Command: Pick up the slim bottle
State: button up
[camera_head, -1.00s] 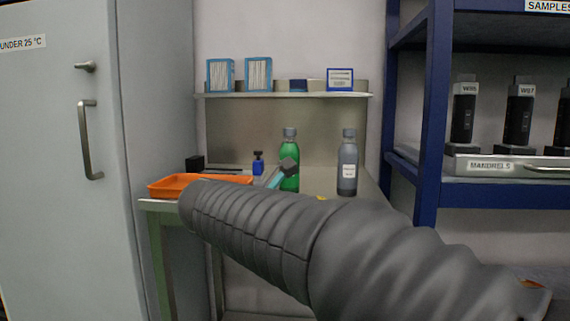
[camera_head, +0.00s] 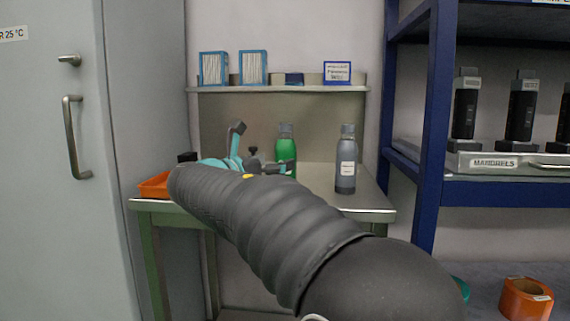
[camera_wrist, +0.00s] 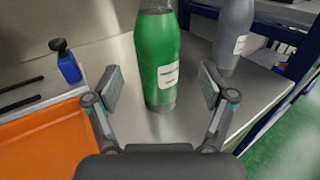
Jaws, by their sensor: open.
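A green bottle (camera_head: 285,147) with a grey cap and white label stands upright on the steel bench. It fills the middle of the wrist view (camera_wrist: 158,60), its top cut off there. A grey bottle (camera_head: 346,165) with a white label stands to its right, also in the wrist view (camera_wrist: 231,38). I cannot tell by shape which one is the slim bottle. My gripper (camera_head: 256,152) is open and empty at the green bottle's left. In the wrist view its fingers (camera_wrist: 161,88) appear either side of the green bottle, with gaps; my arm hides part of the bench.
A shelf (camera_head: 280,88) with boxes runs above. A blue rack (camera_head: 433,120) bounds the right side.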

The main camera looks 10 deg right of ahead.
aim_at(279, 160)
jog(key=shift+x, duration=2.65)
jog(key=shift+w+a, duration=0.1)
jog(key=shift+a, duration=0.05)
jog(key=c, duration=1.5)
